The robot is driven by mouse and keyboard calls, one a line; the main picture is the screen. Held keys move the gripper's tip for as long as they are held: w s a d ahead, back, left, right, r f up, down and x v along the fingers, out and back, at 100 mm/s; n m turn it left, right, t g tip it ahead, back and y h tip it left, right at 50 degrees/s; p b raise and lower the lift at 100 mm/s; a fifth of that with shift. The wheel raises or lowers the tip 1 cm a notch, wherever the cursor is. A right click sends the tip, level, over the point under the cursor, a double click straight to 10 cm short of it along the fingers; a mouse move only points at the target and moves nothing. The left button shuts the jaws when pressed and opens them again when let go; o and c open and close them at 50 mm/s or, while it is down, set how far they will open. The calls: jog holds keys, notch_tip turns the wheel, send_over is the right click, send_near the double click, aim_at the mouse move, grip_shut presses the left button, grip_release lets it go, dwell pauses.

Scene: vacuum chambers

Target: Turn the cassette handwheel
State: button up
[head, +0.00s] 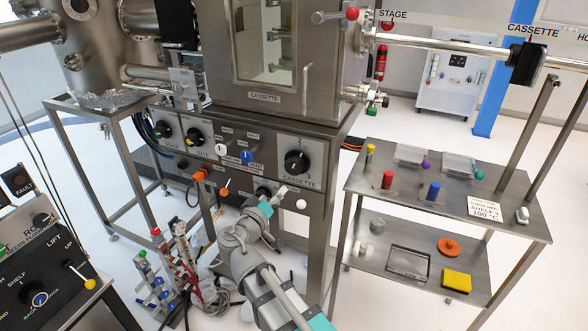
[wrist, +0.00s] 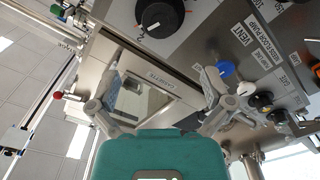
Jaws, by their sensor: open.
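The cassette handwheel is a round black knob (head: 297,161) on a pale plate marked CASSETTE, on the front panel below the chamber in the head view. In the wrist view the black knob (wrist: 160,16) is at the top middle, partly cut off by the frame edge. My gripper (head: 281,198) is below the knob in the head view, apart from it. In the wrist view my gripper (wrist: 158,108) has its two fingers spread wide with nothing between them. The exact gap to the panel is hard to tell.
The chamber has a windowed door (head: 265,45) above the panel. Other knobs (head: 195,136) and a blue-and-white valve knob (head: 246,156) sit left of the handwheel. A steel shelf cart (head: 400,205) with small parts stands at the right. A rack of coloured fittings (head: 185,270) is left of my arm.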

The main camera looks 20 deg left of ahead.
aim_at(293, 169)
jog(key=shift+w, duration=0.15)
jog(key=shift+w+d, duration=0.2)
jog(key=shift+w, duration=2.05)
jog(key=shift+w+d, duration=0.15)
jog(key=shift+w, duration=2.1)
jog(key=shift+w+d, duration=0.2)
jog(key=shift+w, duration=2.05)
jog(key=c, duration=1)
jog(key=shift+n, duration=2.4)
jog(key=o, duration=1)
jog(key=shift+s, duration=0.15)
